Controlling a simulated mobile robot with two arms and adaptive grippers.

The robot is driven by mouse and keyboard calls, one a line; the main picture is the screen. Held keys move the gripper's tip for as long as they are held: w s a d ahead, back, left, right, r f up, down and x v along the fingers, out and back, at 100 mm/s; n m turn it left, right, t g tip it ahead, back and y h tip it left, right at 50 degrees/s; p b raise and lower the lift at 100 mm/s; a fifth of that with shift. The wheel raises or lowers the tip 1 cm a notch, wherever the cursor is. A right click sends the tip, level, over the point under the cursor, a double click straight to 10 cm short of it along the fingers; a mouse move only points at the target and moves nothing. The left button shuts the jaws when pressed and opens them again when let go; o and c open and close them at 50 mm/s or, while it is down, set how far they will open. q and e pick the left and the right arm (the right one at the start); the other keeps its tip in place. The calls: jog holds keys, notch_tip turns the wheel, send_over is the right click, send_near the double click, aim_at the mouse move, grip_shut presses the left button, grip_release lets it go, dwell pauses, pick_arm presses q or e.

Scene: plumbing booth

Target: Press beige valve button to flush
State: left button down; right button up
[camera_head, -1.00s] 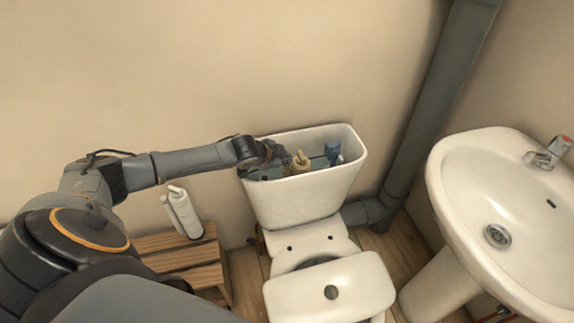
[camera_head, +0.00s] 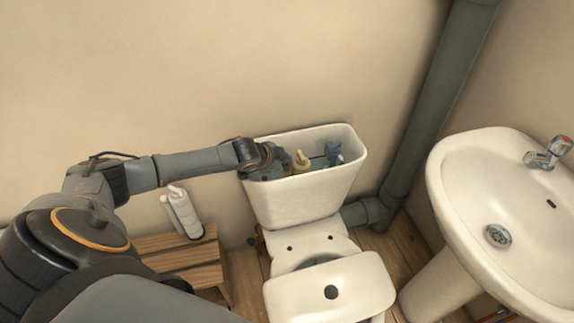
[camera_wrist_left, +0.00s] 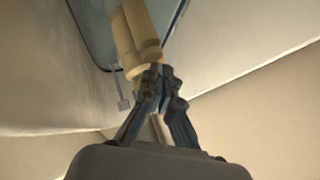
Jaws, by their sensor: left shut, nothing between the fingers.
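The beige valve (camera_head: 301,161) stands inside the open toilet cistern (camera_head: 310,199). In the left wrist view the beige valve (camera_wrist_left: 134,36) rises just beyond my fingertips, and its lower end meets them in the picture; I cannot tell whether they touch. My left gripper (camera_wrist_left: 159,76) is shut with nothing between its fingers. In the head view my left gripper (camera_head: 278,162) reaches over the cistern's left end, beside the valve. The top of the valve's button is not clear in either view. My right gripper is not in view.
A blue-grey fitting (camera_head: 333,153) sits in the cistern right of the valve. The cistern lid (camera_head: 350,287) lies over the toilet bowl. A grey pipe (camera_head: 420,115) and a sink (camera_head: 490,195) stand right. White tubes (camera_head: 183,213) stand on a wooden stool (camera_head: 180,262) at left.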

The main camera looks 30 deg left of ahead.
pick_arm(q)
jog(key=shift+s+d+f+b, duration=0.15)
jog(key=shift+s+f+b, duration=0.1)
jog(key=shift+f, duration=0.2)
jog(key=shift+s+d+f+b, duration=0.1)
jog(key=shift+s+f+b, duration=0.1)
jog(key=shift+f, duration=0.2)
dwell(1.1)
jog(key=shift+r+p, duration=0.15)
jog(key=shift+p, duration=0.3)
notch_tip(320, 180, up, 5)
jog(key=p, duration=0.6)
send_over(285, 168)
jog(key=shift+d+r, duration=0.1)
jog(key=shift+r, duration=0.1)
jog(key=shift+f, duration=0.1)
